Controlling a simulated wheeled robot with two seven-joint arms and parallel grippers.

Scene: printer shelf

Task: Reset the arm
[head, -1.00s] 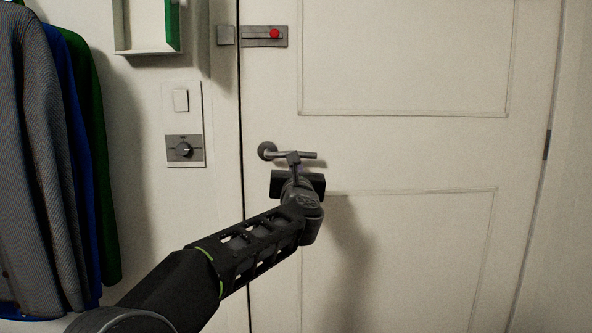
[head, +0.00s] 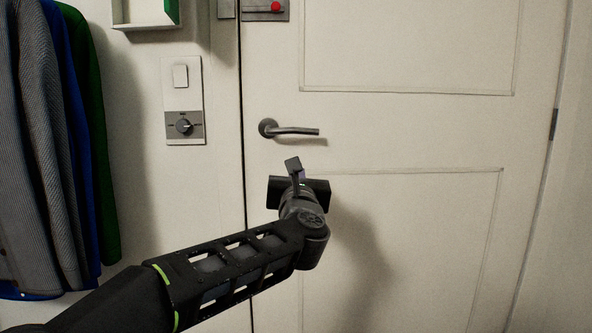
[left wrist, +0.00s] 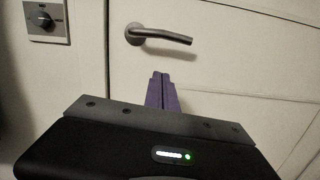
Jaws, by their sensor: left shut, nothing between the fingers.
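My left gripper (head: 293,165) reaches in from the lower left in the head view. It is shut and empty, in front of the white door (head: 400,135) and a little below the dark door handle (head: 292,130). In the left wrist view, its closed purple-grey fingers (left wrist: 162,78) point toward the door. The handle (left wrist: 160,36) shows above them there, with a gap between. The handle's lever lies about level and points right. My right gripper is not in view.
A slide bolt with a red knob (head: 275,6) is at the top of the door's left edge. A switch panel with a dial (head: 184,125) is on the wall to the left. Jackets (head: 50,160) hang at the far left. A green-sided box (head: 145,14) is on the wall above.

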